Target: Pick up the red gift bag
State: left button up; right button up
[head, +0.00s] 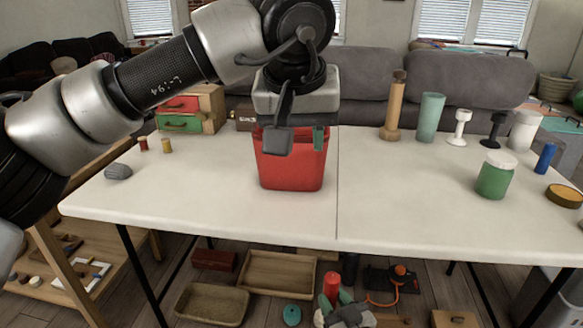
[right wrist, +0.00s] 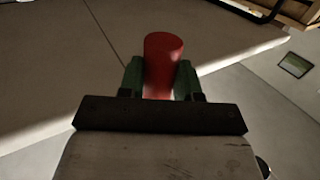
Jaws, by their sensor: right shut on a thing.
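The red gift bag (head: 291,172) stands upright on the white table, left of the seam; it looks like an open-topped red container. My left gripper (head: 293,138) is over its top, pointing down, with its fingers apart. A grey part of my wrist hides the middle of the bag's rim, so I cannot tell whether the fingers touch it. My right gripper (head: 333,297) is low, in front of the table's front edge, shut on a red cylinder (head: 332,284). The cylinder also shows between the fingers in the right wrist view (right wrist: 162,62).
The white table (head: 400,190) is clear around the bag. A green jar (head: 495,176), a teal cylinder (head: 430,118) and a wooden bottle (head: 394,108) stand to the right. A small drawer box (head: 212,108) stands back left. Trays (head: 280,274) lie on the floor below.

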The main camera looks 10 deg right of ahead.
aim_at(302, 170)
jog(key=i+j, duration=0.2)
jog(key=i, duration=0.3)
jog(key=i+j, duration=0.2)
jog(key=i, duration=0.25)
